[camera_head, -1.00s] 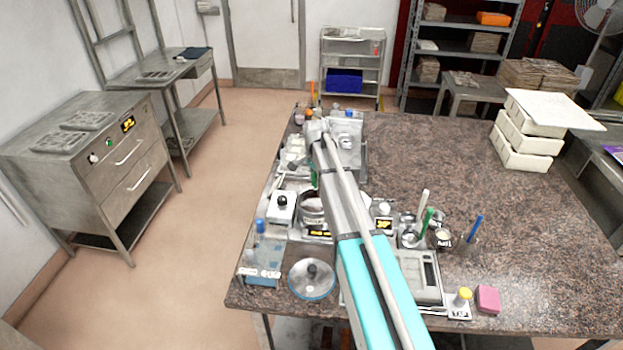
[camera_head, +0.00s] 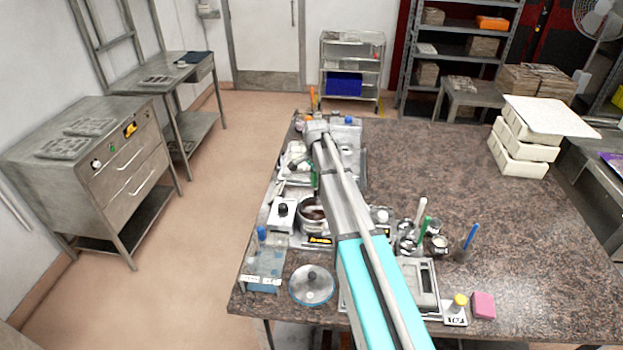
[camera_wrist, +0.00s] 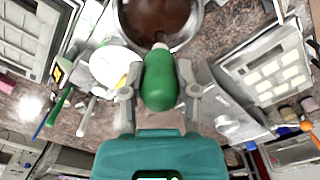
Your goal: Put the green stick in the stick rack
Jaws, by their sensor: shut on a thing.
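My gripper (camera_wrist: 160,92) is shut on a thick green stick (camera_wrist: 160,82) with a rounded end and a narrow dark tip. In the head view a little green (camera_head: 314,179) shows beside my arm's end; the arm hides most of the gripper. The stick is over or close to the rim of a steel pot (camera_wrist: 122,22) of brown liquid; the gap is unclear. A bluish clear rack (camera_head: 264,268) with a white label stands at the table's near left corner, with a blue-topped piece (camera_head: 262,234) upright in it. I cannot tell for sure that this is the stick rack.
A thin green handle (camera_head: 424,229) stands in a cup group right of my arm, with a blue stick (camera_head: 471,236) nearby. A round lid (camera_head: 312,288), a scale (camera_head: 425,285) and a pink block (camera_head: 483,305) lie in front.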

